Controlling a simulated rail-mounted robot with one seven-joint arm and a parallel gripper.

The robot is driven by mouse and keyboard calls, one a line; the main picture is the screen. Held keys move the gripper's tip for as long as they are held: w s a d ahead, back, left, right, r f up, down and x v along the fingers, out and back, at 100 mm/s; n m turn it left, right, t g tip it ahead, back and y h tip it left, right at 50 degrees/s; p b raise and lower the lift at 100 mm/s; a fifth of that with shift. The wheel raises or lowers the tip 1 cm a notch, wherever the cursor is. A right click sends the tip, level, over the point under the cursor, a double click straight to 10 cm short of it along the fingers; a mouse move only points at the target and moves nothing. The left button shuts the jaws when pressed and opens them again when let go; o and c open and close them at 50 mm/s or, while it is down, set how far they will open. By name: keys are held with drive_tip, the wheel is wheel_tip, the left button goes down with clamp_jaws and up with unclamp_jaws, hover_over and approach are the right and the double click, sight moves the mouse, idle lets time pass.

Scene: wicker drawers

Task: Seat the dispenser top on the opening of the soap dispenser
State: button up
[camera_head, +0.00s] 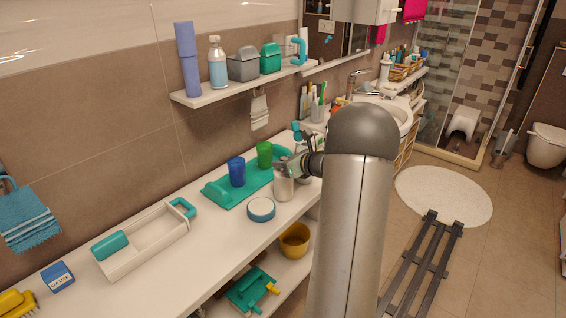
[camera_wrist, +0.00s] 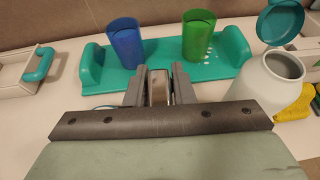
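The soap dispenser (camera_head: 283,187) is a silvery-grey jar standing on the white counter, in front of the teal tray. My gripper (camera_head: 287,167) is right at the jar's upper end in the head view, coming from the right. In the wrist view my gripper (camera_wrist: 158,88) has its fingers close together on a small grey metallic piece (camera_wrist: 158,86), which looks like the dispenser top. Most of this piece is hidden by the fingers. The jar's opening is hidden, and I cannot tell whether the piece touches it.
The teal tray (camera_wrist: 98,84) bears a blue cup (camera_wrist: 125,43) and a green cup (camera_wrist: 197,36). A white pot (camera_wrist: 262,88) with a raised teal lid (camera_wrist: 280,22) stands at right. A round teal-and-white tin (camera_head: 261,210) sits beside the jar. A shelf (camera_head: 215,95) hangs above.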

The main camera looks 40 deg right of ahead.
drive_tip(key=o, duration=0.5)
drive_tip(key=shift+s, duration=0.1)
drive_tip(key=b+v, duration=0.1)
drive_tip(key=v, duration=1.6)
drive_tip(key=shift+s+a+r+b, duration=0.1)
drive_tip(key=shift+s+b, duration=0.05)
drive_tip(key=shift+b, duration=0.2)
